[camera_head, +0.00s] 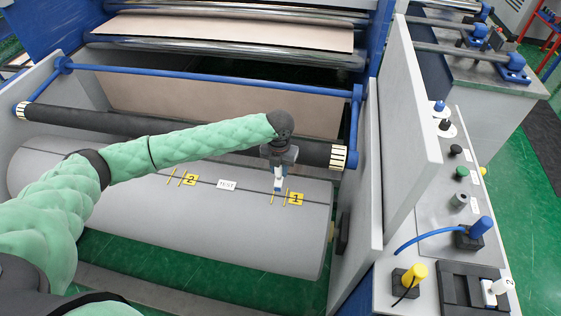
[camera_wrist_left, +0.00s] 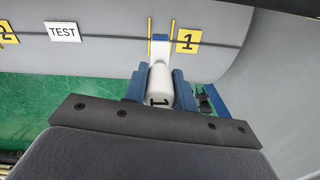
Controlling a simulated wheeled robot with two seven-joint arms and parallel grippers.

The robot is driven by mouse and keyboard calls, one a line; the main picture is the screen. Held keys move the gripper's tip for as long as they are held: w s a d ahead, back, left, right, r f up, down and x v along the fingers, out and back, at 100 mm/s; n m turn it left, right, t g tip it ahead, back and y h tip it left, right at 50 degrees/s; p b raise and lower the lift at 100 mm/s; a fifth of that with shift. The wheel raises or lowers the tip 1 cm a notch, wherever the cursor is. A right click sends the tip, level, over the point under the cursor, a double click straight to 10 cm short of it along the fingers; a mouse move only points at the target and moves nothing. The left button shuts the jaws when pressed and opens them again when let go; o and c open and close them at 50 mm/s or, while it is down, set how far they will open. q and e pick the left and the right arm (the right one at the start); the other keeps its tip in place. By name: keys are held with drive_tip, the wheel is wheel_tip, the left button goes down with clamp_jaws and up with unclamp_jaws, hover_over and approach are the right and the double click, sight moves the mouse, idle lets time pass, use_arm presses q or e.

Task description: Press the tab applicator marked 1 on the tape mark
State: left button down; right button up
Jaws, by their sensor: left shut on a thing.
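My left gripper (camera_head: 279,172) is shut on the white tab applicator marked 1 (camera_wrist_left: 160,88), between its blue fingers (camera_wrist_left: 159,90) in the left wrist view. The applicator points down at the grey wrapped roll (camera_head: 130,212), near its right end. Its tip (camera_wrist_left: 161,44) appears between two short yellow lines of the tape mark (camera_wrist_left: 149,40), left of the yellow label 1 (camera_head: 295,198). I cannot tell whether the tip touches the roll. The applicator partly hides the mark. My right gripper is not in view.
A yellow label 2 (camera_head: 190,179) and a white TEST label (camera_head: 227,184) are on the roll further left. A black roller (camera_head: 110,124) lies behind the roll. A grey side wall (camera_head: 405,140) stands right. Applicator 2 (camera_head: 497,287) rests in a black holder (camera_head: 461,291) on the side console.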

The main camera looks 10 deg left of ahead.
sight(280, 180)
use_arm(q)
drive_tip(key=shift+w+r+m, duration=0.15)
drive_tip(key=shift+r+m, duration=0.05)
drive_tip(key=shift+m, duration=0.1)
